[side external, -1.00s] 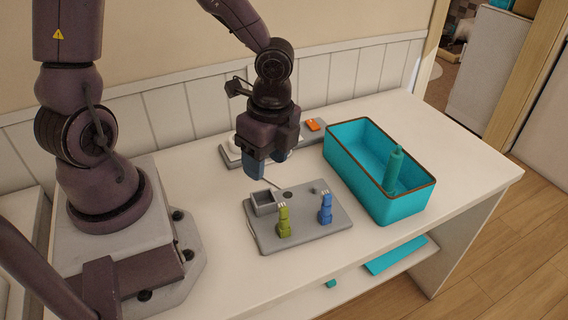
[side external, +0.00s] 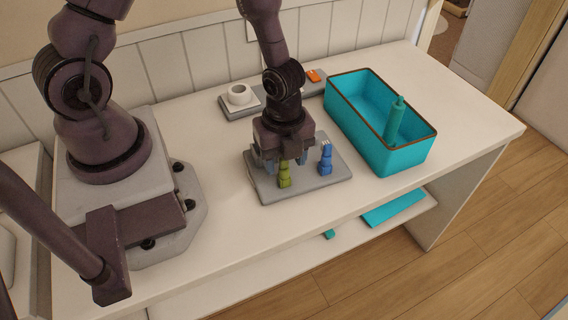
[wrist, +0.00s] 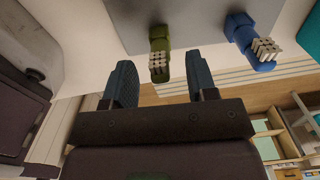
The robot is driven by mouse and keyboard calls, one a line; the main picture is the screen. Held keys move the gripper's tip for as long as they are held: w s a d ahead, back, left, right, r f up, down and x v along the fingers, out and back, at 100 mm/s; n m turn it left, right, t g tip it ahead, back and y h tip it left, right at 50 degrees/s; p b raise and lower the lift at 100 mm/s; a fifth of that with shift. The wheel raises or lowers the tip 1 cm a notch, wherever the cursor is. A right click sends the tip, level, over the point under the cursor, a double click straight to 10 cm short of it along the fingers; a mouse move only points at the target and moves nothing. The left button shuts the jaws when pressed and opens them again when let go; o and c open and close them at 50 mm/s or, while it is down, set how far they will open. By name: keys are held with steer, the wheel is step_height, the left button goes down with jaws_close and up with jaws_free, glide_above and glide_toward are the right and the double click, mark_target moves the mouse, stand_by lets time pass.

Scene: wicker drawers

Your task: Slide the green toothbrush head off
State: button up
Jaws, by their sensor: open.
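The green toothbrush head (side external: 285,174) stands upright on the grey tray (side external: 320,187) at its front left. It also shows in the wrist view (wrist: 159,55), with pale bristles facing the camera. My gripper (side external: 284,160) is open, low over the tray and just behind the green head in the side view. In the wrist view my gripper (wrist: 160,80) has its two fingers apart, one to each side of the green head's line, with nothing between them that I can see held. A blue toothbrush head (side external: 326,160) stands to the right, also in the wrist view (wrist: 243,35).
A teal bin (side external: 372,142) with a brown rim stands to the right, with a teal bottle-like object (side external: 395,122) in it. Behind the tray is a grey base with a white cup (side external: 240,95) and an orange piece (side external: 313,76). The table's front edge is near the tray.

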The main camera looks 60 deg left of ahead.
mark_target(283, 174)
steer(key=shift+f, duration=1.35)
jaws_close()
